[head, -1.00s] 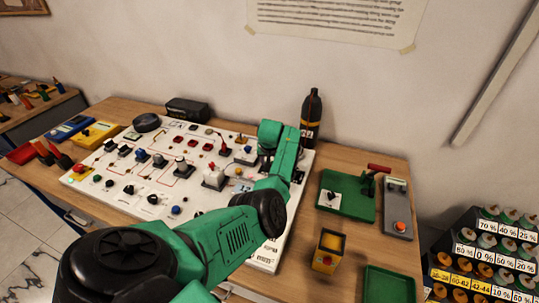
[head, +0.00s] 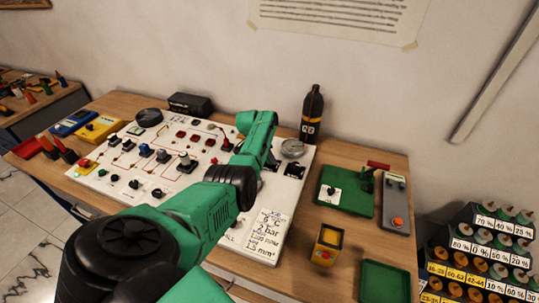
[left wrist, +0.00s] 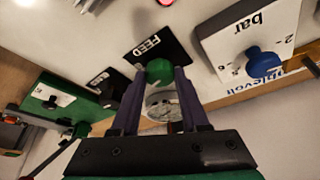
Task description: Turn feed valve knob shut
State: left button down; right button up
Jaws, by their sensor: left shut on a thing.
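The feed valve knob (left wrist: 159,71) is green and round and stands on a black plate marked FEED (left wrist: 152,44) in the left wrist view. My left gripper (left wrist: 158,76) is shut on this knob, one dark finger on each side. In the head view my left arm reaches over the white panel (head: 217,232) and hides the knob and the fingertips. A round clear-faced gauge (head: 293,148) stands at the panel's back right; it seems to show between the fingers in the left wrist view. My right gripper is not in view.
A blue knob (left wrist: 262,62) on a white block marked bar is close to the gripper. A second black label plate (left wrist: 105,87) lies on its other side. A dark bottle (head: 311,114) stands behind the panel. A green board (head: 346,192) and yellow box (head: 327,244) are to the right.

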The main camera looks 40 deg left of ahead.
pick_arm(q)
jog(key=shift+a+f+m+h+b, duration=0.15)
jog(key=shift+m+h+b, duration=0.15)
jog(key=shift+m+b, duration=1.1)
jog(key=shift+r, duration=0.2)
jog(key=shift+c, duration=2)
grip_release()
jog(key=p+v, duration=0.1)
jog(key=v, duration=0.2)
jog(key=shift+r+p, duration=0.4)
jog(key=b+v, duration=0.1)
jog(key=v, duration=0.9)
jog(key=shift+a+r+b, duration=0.25)
jog(key=shift+r+b, duration=0.1)
jog(key=shift+b, duration=0.05)
